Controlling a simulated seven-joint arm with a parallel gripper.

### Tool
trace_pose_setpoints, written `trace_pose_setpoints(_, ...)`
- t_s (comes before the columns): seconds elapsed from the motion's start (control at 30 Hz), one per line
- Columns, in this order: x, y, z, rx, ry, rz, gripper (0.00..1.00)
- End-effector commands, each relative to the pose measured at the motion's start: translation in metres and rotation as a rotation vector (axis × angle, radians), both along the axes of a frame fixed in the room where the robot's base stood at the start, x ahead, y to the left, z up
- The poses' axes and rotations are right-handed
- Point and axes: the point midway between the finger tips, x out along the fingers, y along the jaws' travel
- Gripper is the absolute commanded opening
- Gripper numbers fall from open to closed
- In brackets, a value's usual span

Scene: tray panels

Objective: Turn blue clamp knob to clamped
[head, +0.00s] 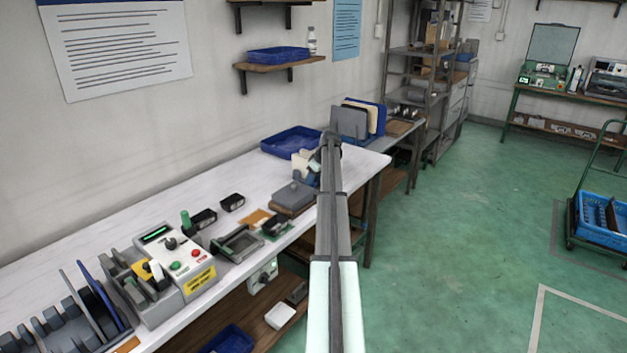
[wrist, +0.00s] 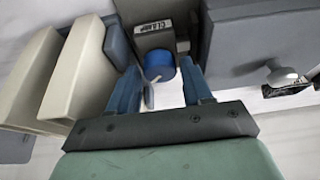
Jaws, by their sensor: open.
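The blue clamp knob (wrist: 160,66) shows in the middle of the wrist view, on a grey fixture below a label (wrist: 152,27) that appears to read CLAMP. A pale lever or pointer piece sits at the knob's lower left. My gripper (wrist: 158,72) is open, with one blue finger on each side of the knob. I cannot tell whether the fingers touch it. In the head view my gripper (head: 325,160) is at the far right end of the white bench, and my arm hides the knob there.
Beige blocks (wrist: 75,75) stand close on the left in the wrist view, and a grey box (wrist: 260,45) stands on the right. On the bench (head: 110,232) are a blue tray (head: 291,141), a grey block (head: 294,194) and a control box with buttons (head: 178,255).

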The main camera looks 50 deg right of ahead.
Motion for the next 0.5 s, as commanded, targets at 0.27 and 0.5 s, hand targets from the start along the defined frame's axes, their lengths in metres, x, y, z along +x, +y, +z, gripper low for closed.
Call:
trace_pose_setpoints(0.27, 0.0012, 0.0002, -0.0028, 0.0, 0.0, 0.0, 0.5)
trace_pose_setpoints(0.5, 0.0011, 0.0003, -0.0027, 0.001, 0.0, 0.0, 0.33)
